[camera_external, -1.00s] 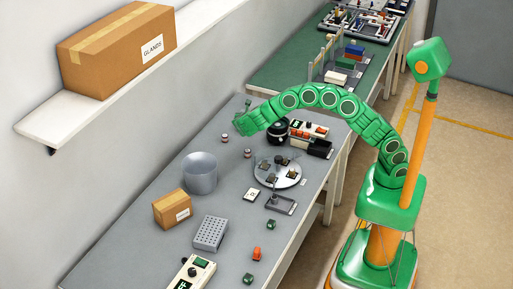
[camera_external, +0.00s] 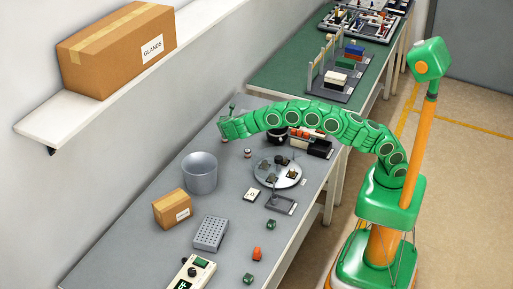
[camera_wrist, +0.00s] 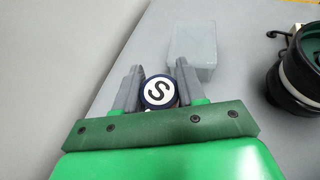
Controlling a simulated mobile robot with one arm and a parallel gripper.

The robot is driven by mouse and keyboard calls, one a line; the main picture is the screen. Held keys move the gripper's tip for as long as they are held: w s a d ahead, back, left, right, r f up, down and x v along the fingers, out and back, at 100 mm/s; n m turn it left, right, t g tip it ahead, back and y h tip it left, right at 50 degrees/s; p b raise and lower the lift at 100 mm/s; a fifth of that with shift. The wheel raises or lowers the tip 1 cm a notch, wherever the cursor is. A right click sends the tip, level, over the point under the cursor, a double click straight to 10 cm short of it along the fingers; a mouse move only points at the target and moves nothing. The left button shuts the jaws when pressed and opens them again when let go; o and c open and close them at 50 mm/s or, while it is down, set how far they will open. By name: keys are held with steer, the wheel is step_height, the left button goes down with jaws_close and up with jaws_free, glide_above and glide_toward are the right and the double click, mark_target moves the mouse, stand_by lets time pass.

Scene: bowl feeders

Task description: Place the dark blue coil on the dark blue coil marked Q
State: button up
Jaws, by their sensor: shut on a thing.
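In the wrist view, a round coil (camera_wrist: 159,91) with a dark blue rim and a white top marked S sits between the fingers of my gripper (camera_wrist: 159,84). My gripper is shut on it. In the external view my gripper (camera_external: 222,124) is low over the far left part of the grey bench and hides what is between its fingers. A small coil-like piece (camera_external: 247,153) stands on the bench to its lower right, too small to read. I cannot make out a coil marked Q in either view.
A pale grey block (camera_wrist: 192,45) lies beyond the fingers, and a dark round device (camera_wrist: 300,70) stands at the right. A grey bin (camera_external: 200,180), a round plate (camera_external: 291,179) and a cardboard box (camera_external: 165,212) stand on the bench (camera_external: 145,190).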

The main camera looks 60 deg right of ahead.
steer(key=shift+w+f, duration=1.7)
steer(key=shift+f, duration=0.3)
steer(key=shift+w+f, duration=0.1)
steer(key=shift+w+f, duration=0.1)
steer(key=shift+f, duration=1.7)
steer(key=shift+f, duration=0.15)
steer(key=o, duration=1.1)
steer(key=shift+c, duration=0.2)
